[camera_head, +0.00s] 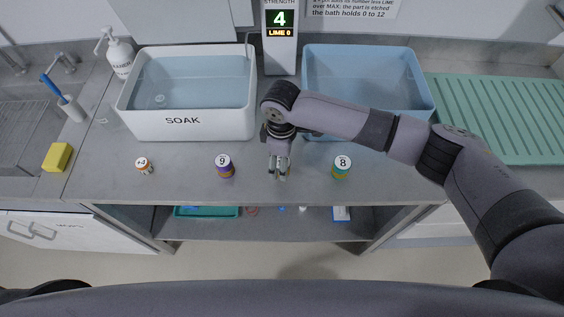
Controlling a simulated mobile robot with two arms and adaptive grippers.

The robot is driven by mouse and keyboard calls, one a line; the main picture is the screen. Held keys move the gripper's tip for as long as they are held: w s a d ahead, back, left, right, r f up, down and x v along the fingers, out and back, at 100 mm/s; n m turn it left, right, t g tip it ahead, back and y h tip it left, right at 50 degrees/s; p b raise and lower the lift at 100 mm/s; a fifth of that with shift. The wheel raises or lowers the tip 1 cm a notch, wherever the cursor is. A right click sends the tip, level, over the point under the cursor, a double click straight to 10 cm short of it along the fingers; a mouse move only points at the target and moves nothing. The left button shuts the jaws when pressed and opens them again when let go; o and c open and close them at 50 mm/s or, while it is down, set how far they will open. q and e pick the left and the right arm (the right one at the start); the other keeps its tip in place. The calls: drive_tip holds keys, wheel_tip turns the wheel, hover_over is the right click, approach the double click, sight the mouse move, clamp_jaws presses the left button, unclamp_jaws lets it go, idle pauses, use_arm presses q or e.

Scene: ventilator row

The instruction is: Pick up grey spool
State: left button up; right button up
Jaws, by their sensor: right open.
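My right gripper (280,172) is open and points down over the front middle of the counter, between two numbered spools. Small pale and orange bits show at its fingertips, too small to tell what they are. I cannot clearly make out a grey spool; the gripper may hide one. A purple and yellow spool marked 9 (225,169) stands to the left of the gripper. A teal and purple spool marked 8 (341,171) stands to its right. A smaller white and orange piece marked +3 (144,167) stands farther left. My left gripper is out of view.
A white SOAK basin (135,127) with water and a small object inside stands behind. A blue basin (415,85) stands behind my right arm. A display (280,45) reads 4 and LIME 0. A green draining mat (500,110) lies right, a yellow sponge (57,157) left.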

drive_tip(key=shift+f, duration=1)
drive_tip(key=c, duration=1.3)
drive_tip(key=shift+o, duration=0.2)
drive_tip(key=shift+r, duration=0.15)
